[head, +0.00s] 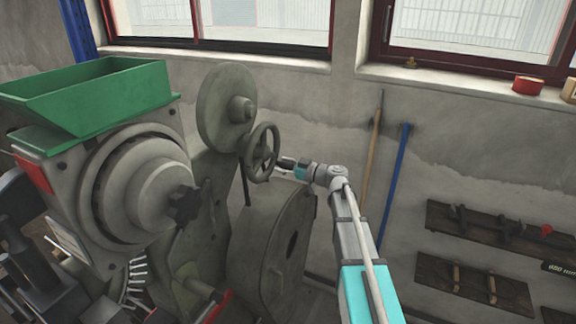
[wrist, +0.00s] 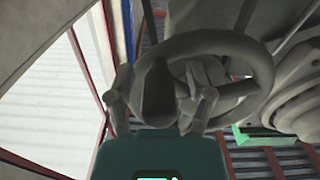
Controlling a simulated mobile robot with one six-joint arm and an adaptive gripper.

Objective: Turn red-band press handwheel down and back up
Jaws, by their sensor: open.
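The grey spoked handwheel (head: 259,152) stands on the right side of the large press (head: 125,185), which carries a red patch at its left. In the wrist view the handwheel rim (wrist: 222,45) fills the upper middle, with its dark handle knob (wrist: 157,92) pointing toward the camera. My gripper (head: 284,163) is at the right side of the handwheel in the head view. In the wrist view my gripper (wrist: 161,100) is open, one finger on each side of the knob, with visible gaps. Whether either finger touches it cannot be told.
A large grey disc (head: 227,106) sits behind the handwheel, and a round housing (head: 275,250) lies below it. A green hopper (head: 90,92) tops the press. A wooden pole (head: 372,150) and a blue pole (head: 396,180) lean on the wall at right.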

